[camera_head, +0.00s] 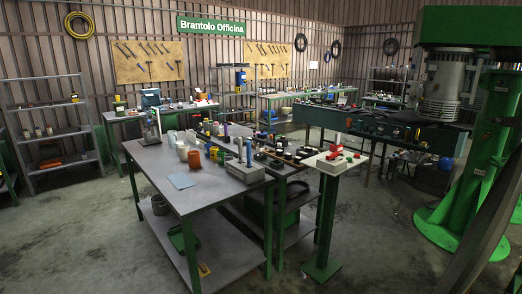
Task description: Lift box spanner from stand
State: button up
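I cannot make out a box spanner for certain at this size. On the front workbench (207,190), a grey block (245,172) near the right corner holds thin upright blue pieces (248,153); I cannot tell whether one is the spanner. Right of the bench, a green pedestal stand (327,222) bears a white plate (321,163) with a red part (335,152) and small dark pieces on it. My gripper is not in view.
White jars (181,151), a light blue sheet (181,181) and many small parts lie on the front bench. A large green machine (455,190) stands at right. Open floor (375,245) lies between it and the pedestal. Shelves (57,145) and benches line the walls.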

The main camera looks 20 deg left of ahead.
aim_at(260, 148)
jog(key=i+j+u, duration=0.1)
jog(key=i+u, duration=0.2)
jog(key=i, duration=0.65)
